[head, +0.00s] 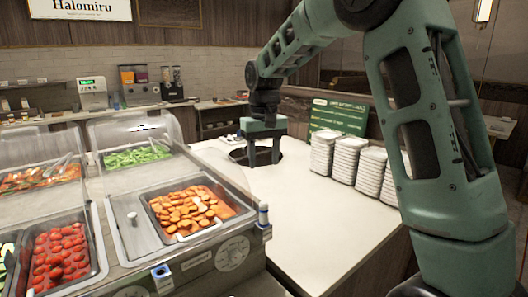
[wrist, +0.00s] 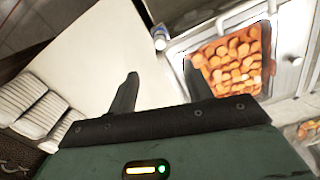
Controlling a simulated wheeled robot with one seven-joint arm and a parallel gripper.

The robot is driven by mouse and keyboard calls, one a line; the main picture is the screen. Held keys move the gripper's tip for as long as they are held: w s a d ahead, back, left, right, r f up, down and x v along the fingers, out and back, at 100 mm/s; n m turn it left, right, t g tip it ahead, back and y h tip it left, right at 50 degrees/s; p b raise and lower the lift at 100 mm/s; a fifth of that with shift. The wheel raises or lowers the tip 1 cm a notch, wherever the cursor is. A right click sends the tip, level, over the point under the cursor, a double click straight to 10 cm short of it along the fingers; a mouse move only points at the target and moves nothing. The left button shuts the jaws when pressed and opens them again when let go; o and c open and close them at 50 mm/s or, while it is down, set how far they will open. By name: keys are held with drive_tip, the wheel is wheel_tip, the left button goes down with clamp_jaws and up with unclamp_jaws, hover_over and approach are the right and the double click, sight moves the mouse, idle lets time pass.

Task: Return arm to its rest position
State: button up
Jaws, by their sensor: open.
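My gripper (head: 257,158) hangs over the white counter (head: 300,210), pointing down. It is open and nothing shows between its fingers. In the wrist view the two dark fingers (wrist: 160,72) stand apart, with bare white counter between them. My green arm reaches in from the right, bends at the top, and comes down to the gripper. Whether the fingertips touch the counter or hover above it I cannot tell.
Several stacks of white trays (head: 345,160) stand on the counter to the right of my gripper, before a green sign (head: 340,117). At left is a food bar with a well of orange slices (head: 192,208), strawberries (head: 60,256) and clear covers (head: 135,130). The front counter is clear.

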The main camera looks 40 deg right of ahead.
drive_tip(key=shift+r, duration=1.35)
drive_tip(key=s+a+f+n, duration=0.3)
drive_tip(key=s+a, duration=0.3)
drive_tip(key=a, duration=0.4)
drive_tip(key=s+a+f+n, duration=0.25)
drive_tip(key=s+a, duration=0.35)
drive_tip(key=a, duration=0.4)
drive_tip(key=s+a+f+n, duration=0.2)
drive_tip(key=s+a+f, duration=0.1)
drive_tip(key=s, duration=0.6)
drive_tip(key=s+a+f+n+b, duration=0.1)
drive_tip(key=s+a+f+n, duration=0.2)
drive_tip(key=s, duration=0.6)
drive_tip(key=shift+s+a+f+y, duration=0.15)
drive_tip(key=shift+s+f+y, duration=0.15)
drive_tip(key=shift+f, duration=0.3)
